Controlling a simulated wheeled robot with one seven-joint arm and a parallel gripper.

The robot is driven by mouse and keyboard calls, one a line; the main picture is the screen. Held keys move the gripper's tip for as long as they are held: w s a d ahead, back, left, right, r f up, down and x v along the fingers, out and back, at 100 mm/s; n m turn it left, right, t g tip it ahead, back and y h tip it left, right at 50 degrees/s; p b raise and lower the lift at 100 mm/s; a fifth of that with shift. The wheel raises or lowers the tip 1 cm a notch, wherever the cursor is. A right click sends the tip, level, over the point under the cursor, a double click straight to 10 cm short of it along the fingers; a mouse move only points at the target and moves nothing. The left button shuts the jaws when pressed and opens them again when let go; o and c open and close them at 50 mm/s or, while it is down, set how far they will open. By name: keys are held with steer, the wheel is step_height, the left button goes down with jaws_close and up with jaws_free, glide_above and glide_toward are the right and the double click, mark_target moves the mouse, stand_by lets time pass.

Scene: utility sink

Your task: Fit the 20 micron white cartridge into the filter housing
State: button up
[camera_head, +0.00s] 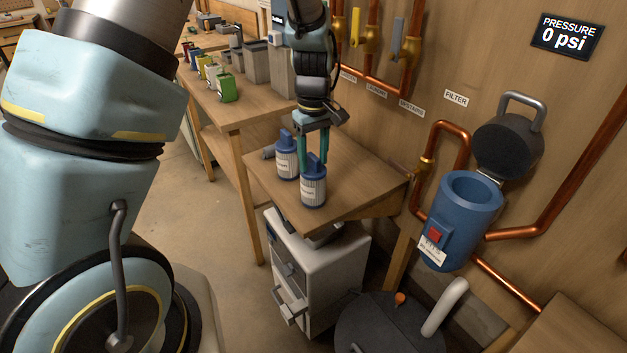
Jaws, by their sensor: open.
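Two white ribbed cartridges with blue tops and labels stand upright on the small wooden table: a front one (313,190) and a back one (286,164) to its left. Their labels are too small to read, so I cannot tell which is 20 micron. My gripper (313,168) points down, its teal fingers open and apart around the blue top of the front cartridge. Whether they touch it is unclear. The blue filter housing (461,225) is on the wall at right; its dark lid (508,147) is swung up and its round opening shows.
A grey cylindrical object (268,152) lies by the back cartridge. Copper pipes (545,222) run around the housing. A pressure display (566,38) reads 0 psi. A white cabinet (318,278) and dark round-topped vessel (385,328) stand below. The small table's (360,185) right side is clear.

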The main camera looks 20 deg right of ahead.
steer(key=shift+f, duration=0.1)
steer(key=shift+c, duration=0.2)
jaws_close()
stand_by(1.2)
